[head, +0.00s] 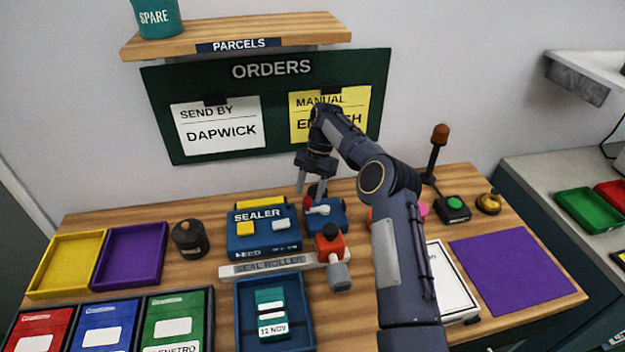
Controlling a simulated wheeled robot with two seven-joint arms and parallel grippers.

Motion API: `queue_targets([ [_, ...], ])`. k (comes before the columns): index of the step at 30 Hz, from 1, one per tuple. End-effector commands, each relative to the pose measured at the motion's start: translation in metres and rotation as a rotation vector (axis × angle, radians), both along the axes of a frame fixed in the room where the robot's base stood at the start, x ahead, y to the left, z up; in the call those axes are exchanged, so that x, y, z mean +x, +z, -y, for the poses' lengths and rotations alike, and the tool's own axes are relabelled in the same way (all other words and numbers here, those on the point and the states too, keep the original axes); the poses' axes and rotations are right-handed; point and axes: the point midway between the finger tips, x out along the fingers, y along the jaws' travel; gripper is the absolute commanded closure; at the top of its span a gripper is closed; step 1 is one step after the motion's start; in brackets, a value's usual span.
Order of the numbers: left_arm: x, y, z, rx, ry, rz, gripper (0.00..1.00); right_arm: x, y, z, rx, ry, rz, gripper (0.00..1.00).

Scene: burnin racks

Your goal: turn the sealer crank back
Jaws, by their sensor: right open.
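The blue sealer (262,243) sits at the middle of the wooden table, with a yellow and a white patch on its top. Joined to or beside its right side is a smaller blue block (331,222) with a pale crank arm (318,210) and a small red part at its left end. My right gripper (311,190) reaches down from above, open, with its fingertips close over the crank. I cannot tell whether they touch it. The left gripper is out of view.
A teal pack lies in a blue tray (245,335) nearer. Purple (133,256) and yellow (65,264) trays stand left; a purple mat (510,270) lies right.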

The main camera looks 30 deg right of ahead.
Motion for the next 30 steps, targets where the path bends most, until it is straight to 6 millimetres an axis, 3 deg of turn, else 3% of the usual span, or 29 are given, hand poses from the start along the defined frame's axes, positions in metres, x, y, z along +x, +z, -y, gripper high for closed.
queue_targets([
  [6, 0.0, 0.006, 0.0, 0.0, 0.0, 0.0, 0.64, 0.008, 0.033, 0.011, -0.001, -0.002, 0.004, 0.54],
  [12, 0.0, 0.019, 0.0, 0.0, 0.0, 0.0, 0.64, 0.011, 0.048, 0.016, 0.0, -0.001, 0.0, 0.54],
  [30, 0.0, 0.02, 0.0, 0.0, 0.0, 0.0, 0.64, 0.011, 0.052, 0.019, 0.0, -0.001, 0.0, 0.54],
])
